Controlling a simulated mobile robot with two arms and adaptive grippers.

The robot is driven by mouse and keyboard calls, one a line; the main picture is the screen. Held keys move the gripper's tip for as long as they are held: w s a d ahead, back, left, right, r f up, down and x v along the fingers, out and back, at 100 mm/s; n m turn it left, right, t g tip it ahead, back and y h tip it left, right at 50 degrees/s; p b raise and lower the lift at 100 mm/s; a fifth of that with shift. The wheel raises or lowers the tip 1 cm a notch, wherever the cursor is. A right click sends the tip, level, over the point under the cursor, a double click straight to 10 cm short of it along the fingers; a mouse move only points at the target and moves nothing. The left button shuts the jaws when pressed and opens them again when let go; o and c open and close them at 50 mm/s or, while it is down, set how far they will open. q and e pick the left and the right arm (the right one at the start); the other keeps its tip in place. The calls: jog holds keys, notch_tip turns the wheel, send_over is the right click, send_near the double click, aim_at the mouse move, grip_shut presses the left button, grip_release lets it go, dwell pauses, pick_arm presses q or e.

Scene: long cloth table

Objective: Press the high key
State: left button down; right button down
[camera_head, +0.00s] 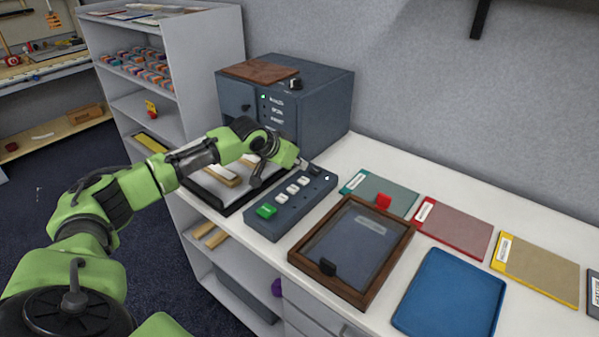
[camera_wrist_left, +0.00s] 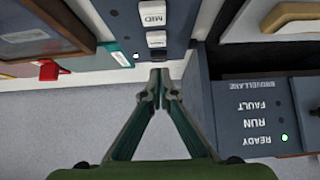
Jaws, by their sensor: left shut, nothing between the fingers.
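The dark key panel (camera_head: 290,207) lies on the table, with a green key (camera_head: 266,211) at its near end and several white keys in a row toward the far end. In the left wrist view the panel (camera_wrist_left: 120,12) is upside down. A white key marked MID (camera_wrist_left: 152,18) shows there, and beyond it the end white key (camera_wrist_left: 157,39), whose label I cannot read surely. My left gripper (camera_head: 308,164) is shut and empty at the panel's far end. Its fingertips (camera_wrist_left: 160,74) appear just past the end key; I cannot tell whether they touch anything. My right gripper is not in view.
A dark machine box (camera_head: 325,105) stands behind, with its READY light lit (camera_wrist_left: 284,138). A black tray (camera_head: 226,208) is left of the panel. A wood-framed case (camera_head: 290,256), a blue tray (camera_head: 450,300) and flat folders (camera_head: 455,230) lie to the right.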

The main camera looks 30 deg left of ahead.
aim_at(306, 177)
pick_arm(q)
notch_tip(306, 177, down, 3)
jog(key=shift+r, duration=0.2)
jog(key=shift+s+f+p, duration=0.1)
jog(key=shift+f+p, duration=0.2)
jog(key=shift+f, duration=0.35)
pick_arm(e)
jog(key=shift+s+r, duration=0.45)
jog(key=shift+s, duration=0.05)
